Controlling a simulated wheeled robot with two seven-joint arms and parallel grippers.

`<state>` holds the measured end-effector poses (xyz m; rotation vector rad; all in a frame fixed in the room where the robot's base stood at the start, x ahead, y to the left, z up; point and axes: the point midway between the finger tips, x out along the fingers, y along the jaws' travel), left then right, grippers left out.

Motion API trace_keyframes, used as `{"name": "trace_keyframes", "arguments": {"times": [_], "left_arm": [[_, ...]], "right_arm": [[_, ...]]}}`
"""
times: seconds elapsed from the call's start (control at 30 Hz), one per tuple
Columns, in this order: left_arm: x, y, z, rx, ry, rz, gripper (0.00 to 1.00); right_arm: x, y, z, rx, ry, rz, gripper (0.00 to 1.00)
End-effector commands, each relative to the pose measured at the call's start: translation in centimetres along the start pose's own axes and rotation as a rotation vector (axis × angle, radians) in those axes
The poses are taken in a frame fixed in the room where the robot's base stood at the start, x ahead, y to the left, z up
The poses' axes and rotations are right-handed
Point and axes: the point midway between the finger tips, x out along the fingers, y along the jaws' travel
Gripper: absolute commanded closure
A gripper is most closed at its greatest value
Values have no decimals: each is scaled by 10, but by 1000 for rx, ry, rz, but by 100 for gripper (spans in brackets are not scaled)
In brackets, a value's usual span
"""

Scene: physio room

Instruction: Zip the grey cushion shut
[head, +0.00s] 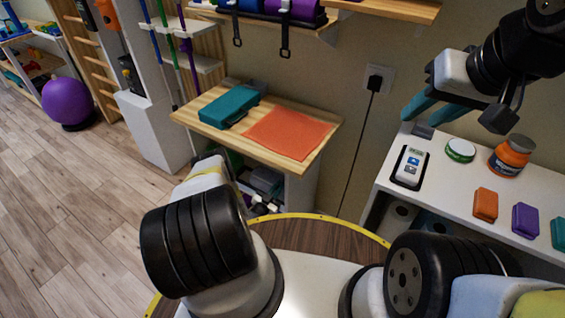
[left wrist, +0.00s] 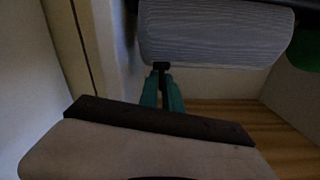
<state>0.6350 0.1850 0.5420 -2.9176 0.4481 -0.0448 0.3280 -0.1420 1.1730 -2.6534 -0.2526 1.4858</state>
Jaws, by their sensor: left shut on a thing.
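The grey cushion (left wrist: 215,38) shows in the left wrist view as a pale, finely ribbed shape above a wooden surface. My left gripper (left wrist: 162,78) has its teal fingers close together, shut on a small dark tab (left wrist: 161,66) that looks like the zip pull, at the cushion's lower left edge. How far the zip is closed cannot be made out. In the head view my left arm reaches down to the shelf under the wooden table, and its fingers are hard to see there. My right gripper (head: 428,102), with teal fingers, hangs above the white shelf unit, apart from the cushion.
The wooden table (head: 205,107) holds a teal case (head: 230,105) and an orange cloth (head: 288,132). A green thing (left wrist: 306,45) is beside the cushion.

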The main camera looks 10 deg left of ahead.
Motion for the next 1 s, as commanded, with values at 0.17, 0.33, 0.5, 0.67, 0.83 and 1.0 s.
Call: {"name": "trace_keyframes", "arguments": {"times": [0.17, 0.33, 0.5, 0.67, 0.83, 1.0], "left_arm": [[-1, 9, 0, -1, -3, 1, 100], [-1, 9, 0, -1, -4, 1, 100], [-1, 9, 0, -1, -4, 1, 75], [-1, 9, -1, -1, -2, 1, 71], [-6, 8, 0, -1, -3, 1, 71], [-31, 8, 0, -3, -5, 0, 71]], "right_arm": [[0, 0, 0, 0, 0, 0, 64], [0, 0, 0, 0, 0, 0, 64], [0, 0, 0, 0, 0, 0, 64], [0, 0, 0, 0, 0, 0, 64], [0, 0, 0, 0, 0, 0, 64], [0, 0, 0, 0, 0, 0, 64]]}}
